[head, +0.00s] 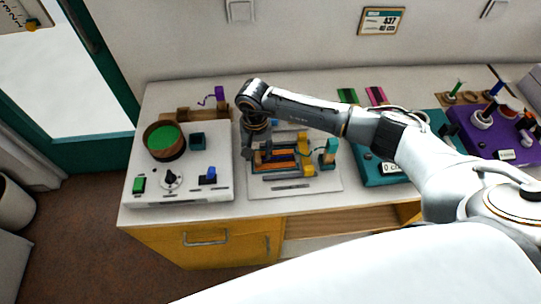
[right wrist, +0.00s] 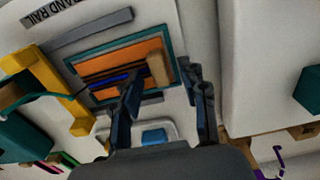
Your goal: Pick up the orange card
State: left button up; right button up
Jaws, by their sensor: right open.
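The orange card (head: 276,154) lies on the pale board in the middle of the table, with dark bars beside it. In the right wrist view the orange card (right wrist: 97,67) shows as an orange panel within a teal-edged frame, crossed by dark strips, with a wooden block at one end. My right gripper (head: 256,148) reaches over the left part of this board. In the right wrist view my right gripper (right wrist: 163,88) is open, its fingers spread near the frame's edge with nothing seen between them. I cannot tell its exact height. My left gripper is not in view.
A white box (head: 190,159) with a green-topped round cup stands close on the left. Yellow blocks (head: 306,170) and a teal block (head: 328,153) stand on the board's right side. A teal box (head: 377,176) and a purple box (head: 482,142) are farther right.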

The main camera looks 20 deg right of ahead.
grip_shut()
jog(key=shift+r, duration=0.15)
